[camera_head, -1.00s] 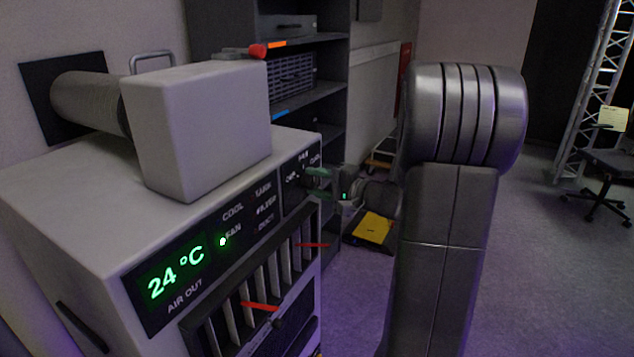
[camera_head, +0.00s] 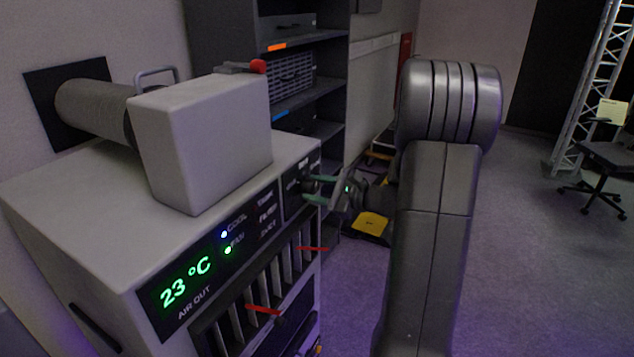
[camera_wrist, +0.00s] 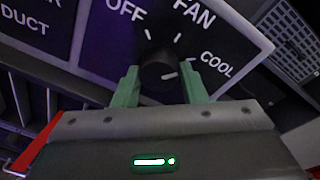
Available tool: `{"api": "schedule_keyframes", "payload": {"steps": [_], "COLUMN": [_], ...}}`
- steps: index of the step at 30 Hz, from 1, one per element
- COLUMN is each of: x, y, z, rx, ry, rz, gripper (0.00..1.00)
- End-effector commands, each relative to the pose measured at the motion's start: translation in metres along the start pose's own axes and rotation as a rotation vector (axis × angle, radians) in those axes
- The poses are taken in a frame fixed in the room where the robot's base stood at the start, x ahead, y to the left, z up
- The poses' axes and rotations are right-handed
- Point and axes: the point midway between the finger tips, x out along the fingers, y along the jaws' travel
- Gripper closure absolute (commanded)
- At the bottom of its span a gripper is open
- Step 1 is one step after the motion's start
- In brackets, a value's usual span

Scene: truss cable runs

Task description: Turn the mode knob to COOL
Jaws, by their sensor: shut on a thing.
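The dark mode knob (camera_wrist: 157,70) sits on the black panel (camera_wrist: 235,45) marked OFF, FAN and COOL in the wrist view. Its pale pointer line faces right, toward the COOL side. My gripper (camera_wrist: 160,87) has its green fingers on both sides of the knob, shut on it. In the head view my gripper (camera_head: 314,188) reaches the unit's front panel from the right, and the knob is hard to make out there. The display (camera_head: 186,282) reads 23 °C. A light (camera_head: 224,234) beside COOL and a green light (camera_head: 228,250) beside FAN are lit.
The grey unit (camera_head: 75,200) has a box (camera_head: 205,140) on top and a duct (camera_head: 95,108) into the wall. Red tabs (camera_head: 312,249) stick out from the front slats below my gripper. A shelf (camera_head: 335,100) stands behind. Open floor lies at right.

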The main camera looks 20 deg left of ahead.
Motion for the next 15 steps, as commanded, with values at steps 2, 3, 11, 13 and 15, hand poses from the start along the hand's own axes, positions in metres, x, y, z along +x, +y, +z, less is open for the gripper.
{"api": "schedule_keyframes", "payload": {"steps": [2,3,11,13,15], "x": [-0.0006,-0.0005,-0.0004,-0.0003,-0.0002], "y": [-0.0008,-0.0006,0.0004,0.0007,0.001], "z": [0.001,0.0007,-0.0003,-0.0007,-0.0011], "rx": [0.05,0.074,0.177,0.192,0.202], "ry": [-0.001,-0.003,-0.011,-0.012,-0.012], "rz": [0.007,0.009,0.019,0.021,0.022], "gripper": [0.84,0.84,0.84,0.84,0.84]}}
